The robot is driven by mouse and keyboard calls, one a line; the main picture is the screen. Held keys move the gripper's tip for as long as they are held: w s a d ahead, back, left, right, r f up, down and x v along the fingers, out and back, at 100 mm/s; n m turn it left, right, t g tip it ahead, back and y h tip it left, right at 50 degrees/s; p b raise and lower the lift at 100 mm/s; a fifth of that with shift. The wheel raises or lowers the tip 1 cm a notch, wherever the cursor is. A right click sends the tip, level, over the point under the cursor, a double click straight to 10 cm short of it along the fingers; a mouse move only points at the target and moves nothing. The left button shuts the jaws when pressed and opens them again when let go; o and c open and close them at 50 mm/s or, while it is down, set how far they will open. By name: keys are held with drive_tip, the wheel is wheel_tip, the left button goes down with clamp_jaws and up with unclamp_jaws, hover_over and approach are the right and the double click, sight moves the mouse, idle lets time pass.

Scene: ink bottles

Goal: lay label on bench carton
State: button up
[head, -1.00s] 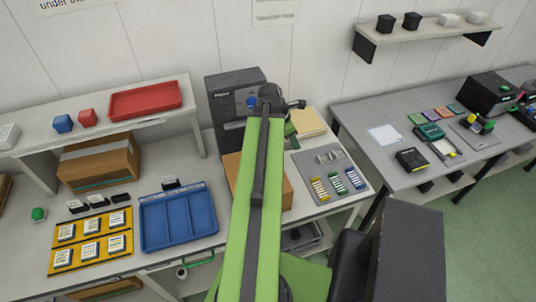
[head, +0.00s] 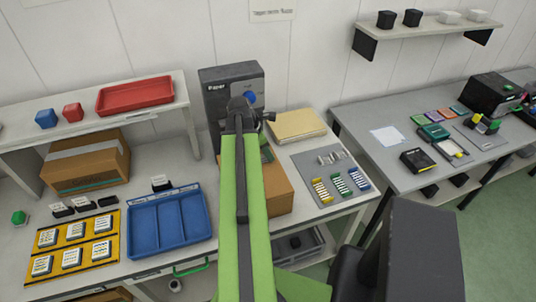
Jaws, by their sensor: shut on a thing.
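My gripper (head: 266,153) is at the far end of my green arm, low in front of the dark label printer marked "Paper" and beside a brown carton. The arm hides most of it. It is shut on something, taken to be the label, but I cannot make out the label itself. The brown carton (head: 279,192) stands on the bench just right of my arm, its left part hidden behind the arm. Another brown carton (head: 85,163), with tape along it, stands under the raised shelf at the left.
A blue divided tray (head: 157,252) and a yellow mat (head: 74,267) with several white-labelled bottles lie on the left bench. The dark printer (head: 213,110) stands behind my arm. A grey mat (head: 321,200) with small coloured items lies right of the carton. A gap separates the right bench (head: 365,150).

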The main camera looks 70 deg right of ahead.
drive_tip(key=o, duration=1.3)
drive_tip(key=shift+r, duration=0.1)
drive_tip(key=shift+r+p, duration=0.3)
drive_tip(key=p+v, duration=1)
drive_tip(key=v, duration=0.1)
drive_tip(key=shift+w+a+r, duration=0.15)
